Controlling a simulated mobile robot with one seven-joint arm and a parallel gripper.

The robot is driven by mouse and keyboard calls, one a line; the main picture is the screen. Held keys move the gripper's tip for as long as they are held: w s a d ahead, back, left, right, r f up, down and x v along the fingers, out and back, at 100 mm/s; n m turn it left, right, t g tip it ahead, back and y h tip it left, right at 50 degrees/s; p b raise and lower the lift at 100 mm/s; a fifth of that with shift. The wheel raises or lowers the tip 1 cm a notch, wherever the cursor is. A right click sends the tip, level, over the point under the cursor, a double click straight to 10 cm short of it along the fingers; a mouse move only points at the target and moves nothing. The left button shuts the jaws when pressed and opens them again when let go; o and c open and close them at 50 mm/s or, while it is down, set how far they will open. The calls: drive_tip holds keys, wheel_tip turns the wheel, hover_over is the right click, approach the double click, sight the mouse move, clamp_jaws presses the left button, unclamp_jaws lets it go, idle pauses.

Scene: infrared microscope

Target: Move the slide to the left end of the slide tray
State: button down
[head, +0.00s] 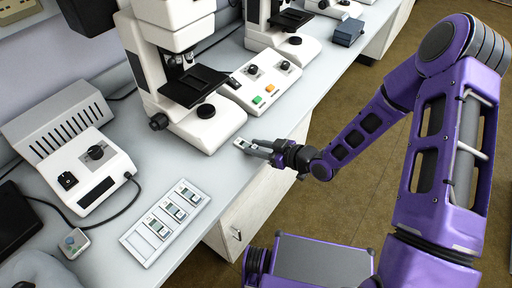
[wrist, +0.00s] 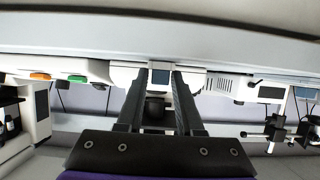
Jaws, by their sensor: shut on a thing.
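The slide (head: 242,143), a small pale plate with a dark patch, is held at the tip of my gripper (head: 254,146). It also shows between the fingertips in the wrist view (wrist: 159,75). My gripper is shut on it, near the bench's front edge and just in front of the microscope base. The white slide tray (head: 137,243) lies flat on the bench to the lower left, apart from my gripper. Several slides sit in its middle and right part, and its left end looks bare.
A white microscope (head: 170,60) with a black stage stands behind my gripper. A control box (head: 262,85) with orange and green buttons stands to its right. A white power unit (head: 85,170) with a cable is left of the tray. The bench between gripper and tray is clear.

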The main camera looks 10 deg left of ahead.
drive_tip(key=shift+f, duration=0.1)
drive_tip(key=c, duration=0.5)
unclamp_jaws()
drive_tip(key=shift+c, duration=0.2)
drive_tip(key=shift+r, duration=0.2)
drive_tip(key=p+v, duration=0.1)
drive_tip(key=v, duration=1.1)
drive_tip(key=shift+f, duration=0.1)
